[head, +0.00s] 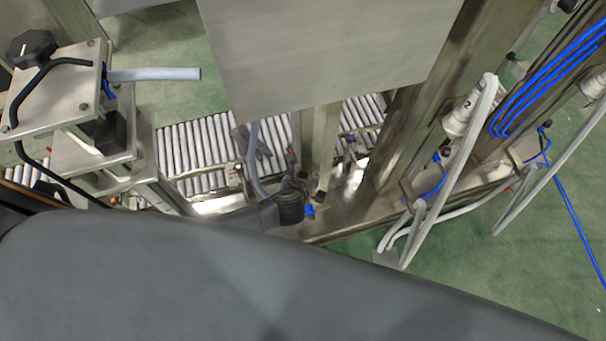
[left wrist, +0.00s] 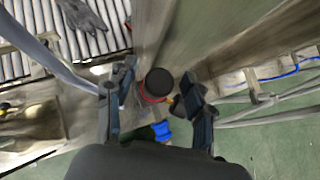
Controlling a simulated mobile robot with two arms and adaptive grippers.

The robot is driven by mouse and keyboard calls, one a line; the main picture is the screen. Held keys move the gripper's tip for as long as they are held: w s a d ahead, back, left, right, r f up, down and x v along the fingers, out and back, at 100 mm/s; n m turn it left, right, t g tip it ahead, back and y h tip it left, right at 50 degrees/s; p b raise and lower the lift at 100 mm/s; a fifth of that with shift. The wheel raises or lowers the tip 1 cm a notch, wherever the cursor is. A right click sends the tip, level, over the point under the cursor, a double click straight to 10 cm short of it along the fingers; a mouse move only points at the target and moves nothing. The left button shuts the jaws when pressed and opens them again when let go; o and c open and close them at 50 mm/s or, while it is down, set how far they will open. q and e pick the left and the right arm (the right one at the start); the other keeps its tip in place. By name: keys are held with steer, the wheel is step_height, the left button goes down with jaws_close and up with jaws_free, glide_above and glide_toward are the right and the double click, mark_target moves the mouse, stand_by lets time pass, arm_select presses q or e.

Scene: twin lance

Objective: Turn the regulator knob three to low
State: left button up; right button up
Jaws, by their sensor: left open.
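A round black regulator knob (left wrist: 159,82) with a red ring under it shows in the left wrist view, seen end-on. My left gripper (left wrist: 158,77) is open, with one dark finger on each side of the knob. A blue fitting (left wrist: 160,130) shows just below the knob. In the head view, my left gripper (head: 290,192) is small and dark beyond my large grey arm, which hides much of it. I cannot read the knob's number or setting. My right gripper is not in view.
A metal panel (head: 320,55) stands above the work area. White hoses and a white unit marked 2 (head: 458,118) are at the right. A roller conveyor (head: 197,145) holds a grey glove (head: 258,145). Another black knob (head: 32,47) sits on a plate at upper left.

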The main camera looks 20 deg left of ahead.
arm_select(q)
steer(key=shift+w+f, duration=0.1)
steer(key=shift+c, duration=0.4)
jaws_close()
steer(key=shift+d+n+y+p, duration=0.1)
steer(key=shift+n+y+p, duration=0.3)
steer(key=shift+n+p, duration=0.15)
steer(key=shift+n+g+y, duration=0.3)
steer(key=shift+n+y, duration=0.5)
steer(key=shift+n, duration=0.25)
steer(key=shift+o, duration=0.4)
jaws_free()
